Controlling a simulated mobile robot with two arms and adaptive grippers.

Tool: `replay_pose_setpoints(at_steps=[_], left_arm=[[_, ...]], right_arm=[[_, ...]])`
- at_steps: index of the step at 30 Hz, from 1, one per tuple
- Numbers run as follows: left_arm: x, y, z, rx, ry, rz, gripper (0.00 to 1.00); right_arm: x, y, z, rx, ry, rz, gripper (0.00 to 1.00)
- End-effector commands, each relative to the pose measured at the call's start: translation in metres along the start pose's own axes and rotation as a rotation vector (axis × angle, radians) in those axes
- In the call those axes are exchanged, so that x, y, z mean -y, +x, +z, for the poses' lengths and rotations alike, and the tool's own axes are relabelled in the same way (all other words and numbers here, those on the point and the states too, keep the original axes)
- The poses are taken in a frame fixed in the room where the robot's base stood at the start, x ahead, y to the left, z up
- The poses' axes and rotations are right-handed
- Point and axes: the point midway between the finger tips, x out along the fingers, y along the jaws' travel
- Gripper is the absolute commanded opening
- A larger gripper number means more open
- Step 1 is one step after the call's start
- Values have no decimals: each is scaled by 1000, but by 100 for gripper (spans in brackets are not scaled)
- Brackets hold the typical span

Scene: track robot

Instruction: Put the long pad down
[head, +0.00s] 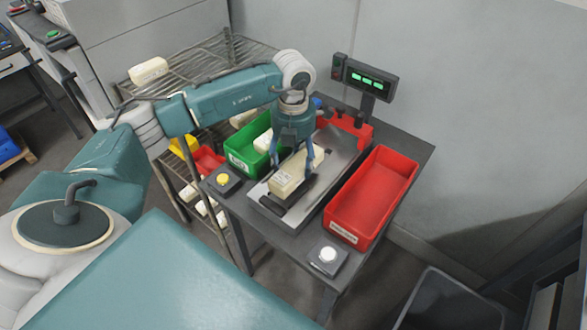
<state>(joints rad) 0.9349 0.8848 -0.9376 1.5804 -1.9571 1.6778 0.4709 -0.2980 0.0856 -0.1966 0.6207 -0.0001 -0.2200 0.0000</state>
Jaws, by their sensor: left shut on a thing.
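The long pad (287,184) is a cream block with small print on its near end. It is in the middle of the head view, over the metal plate (330,150) of the weighing scale on the dark table. My left gripper (294,172) points down from above and is shut on the pad, with a finger at each side. The pad is at or just above the plate; I cannot tell whether it touches. My right gripper is not in view.
A green bin (243,160) stands left of the scale and a long red bin (370,200) right of it. A lit display (370,78) stands behind. A yellow button (224,179) and a white button (328,255) sit near the front. A wire rack (205,62) stands at left.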

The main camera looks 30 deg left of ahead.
Motion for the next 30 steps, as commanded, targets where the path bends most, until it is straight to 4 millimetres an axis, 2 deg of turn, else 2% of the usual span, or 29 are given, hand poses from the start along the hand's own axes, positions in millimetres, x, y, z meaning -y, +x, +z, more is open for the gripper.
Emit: replay_pose_setpoints(at_steps=[7, 20, 21, 23, 30], left_arm=[[1, 34, -1, -4, 1, 0, 30], [0, 43, -1, -1, 1, 0, 30], [0, 41, -1, -1, 1, 0, 69], [0, 41, -1, -1, 1, 0, 80], [0, 41, -1, -2, 1, 0, 80]], right_arm=[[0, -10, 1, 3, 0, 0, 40], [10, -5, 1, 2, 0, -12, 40], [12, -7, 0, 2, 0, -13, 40], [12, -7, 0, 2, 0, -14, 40], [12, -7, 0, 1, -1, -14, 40]])
